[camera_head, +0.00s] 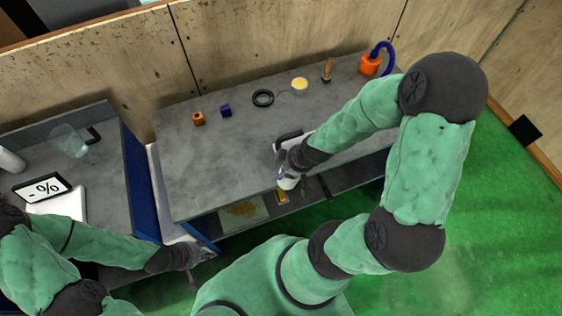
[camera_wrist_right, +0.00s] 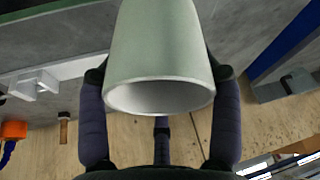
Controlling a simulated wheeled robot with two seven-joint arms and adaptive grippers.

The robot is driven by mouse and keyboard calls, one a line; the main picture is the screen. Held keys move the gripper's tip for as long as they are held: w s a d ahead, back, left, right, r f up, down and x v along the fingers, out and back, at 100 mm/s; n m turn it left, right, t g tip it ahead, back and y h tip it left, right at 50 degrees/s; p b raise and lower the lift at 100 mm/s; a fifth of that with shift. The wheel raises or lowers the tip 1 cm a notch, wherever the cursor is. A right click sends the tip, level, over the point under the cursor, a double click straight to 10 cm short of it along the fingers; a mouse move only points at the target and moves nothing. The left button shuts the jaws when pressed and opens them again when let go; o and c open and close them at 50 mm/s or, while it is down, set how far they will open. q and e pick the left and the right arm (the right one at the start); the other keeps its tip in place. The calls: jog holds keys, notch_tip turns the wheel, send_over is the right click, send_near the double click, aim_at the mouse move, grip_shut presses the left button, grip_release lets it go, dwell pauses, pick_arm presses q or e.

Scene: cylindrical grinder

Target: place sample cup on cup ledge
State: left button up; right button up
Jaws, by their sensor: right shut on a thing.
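The sample cup is a plain pale grey-green tapered cup (camera_wrist_right: 160,55), large in the right wrist view with its open rim toward the camera. My right gripper (camera_wrist_right: 160,100) is shut on it, with one dark finger on each side. In the head view the cup (camera_head: 288,180) shows small and whitish at the front edge of the grey bench, below my right gripper (camera_head: 290,168). A white fixture (camera_head: 290,141), possibly the cup ledge, lies just behind the gripper and is partly hidden; it also shows in the right wrist view (camera_wrist_right: 40,84). My left gripper (camera_head: 203,262) is open and empty, low at the left.
The grey bench (camera_head: 190,165) holds an orange block (camera_head: 198,118), a blue block (camera_head: 225,110), a black ring (camera_head: 262,98), a yellow-filled dish (camera_head: 299,85), a brush (camera_head: 327,70) and an orange device (camera_head: 370,64).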

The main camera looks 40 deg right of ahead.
jog(key=shift+s+r, duration=0.25)
jog(key=shift+s, duration=0.35)
jog(key=shift+w+a, duration=0.15)
jog(key=shift+w, duration=0.05)
jog(key=w+a+f+m+b, duration=0.1)
jog(key=w+a+f+b, duration=0.1)
jog(key=w+b, duration=0.1)
jog(key=w+a+f+m+b, duration=0.1)
jog(key=w+a+f+b, duration=0.2)
jog(key=w, duration=0.3)
jog(key=w+a+f+m+h+b, duration=0.1)
jog(key=w+a+f+b, duration=0.2)
jog(key=w+b, duration=0.1)
jog(key=shift+w+a+f, duration=0.2)
jog(key=shift+w, duration=0.55)
jog(key=shift+r, duration=0.1)
dwell(0.4)
